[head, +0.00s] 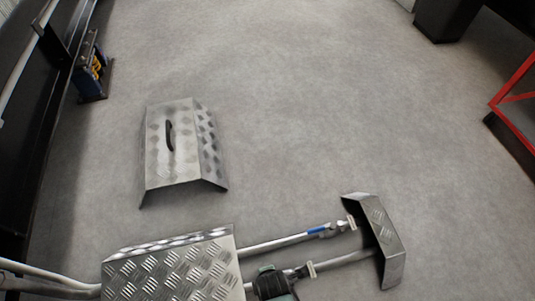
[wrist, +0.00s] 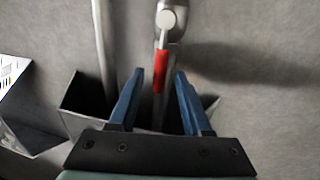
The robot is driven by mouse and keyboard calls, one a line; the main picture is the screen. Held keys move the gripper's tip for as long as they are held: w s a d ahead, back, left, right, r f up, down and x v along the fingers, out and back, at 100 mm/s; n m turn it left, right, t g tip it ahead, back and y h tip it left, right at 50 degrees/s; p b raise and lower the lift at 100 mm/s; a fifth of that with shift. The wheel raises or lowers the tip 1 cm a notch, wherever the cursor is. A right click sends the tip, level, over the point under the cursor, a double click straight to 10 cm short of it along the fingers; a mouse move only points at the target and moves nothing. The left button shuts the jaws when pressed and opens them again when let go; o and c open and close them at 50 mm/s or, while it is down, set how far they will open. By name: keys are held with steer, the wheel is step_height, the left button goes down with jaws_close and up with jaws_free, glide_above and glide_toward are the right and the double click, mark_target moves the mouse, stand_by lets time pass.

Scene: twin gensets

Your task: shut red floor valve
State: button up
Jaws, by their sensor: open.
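The red valve handle (wrist: 161,72) shows in the wrist view as a short red lever below a grey valve body (wrist: 171,22). It lies along its pipe, in line with it. My gripper (wrist: 159,73) is open. Its two blue fingers stand either side of the red handle in the picture, with gaps on both sides; I cannot tell how far the handle lies below the fingertips. In the head view a dark and green part of my arm covers part of the lower pipe (head: 298,272), and the red handle is not visible there.
A blue-handled valve (head: 317,230) sits on the upper pipe. Tread-plate covers stand left (head: 172,150), at the pipes' left end (head: 175,268) and right end (head: 384,240). A red frame (head: 515,85) is at right. Open floor lies behind.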

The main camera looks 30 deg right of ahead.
jaws_close()
stand_by(1.4)
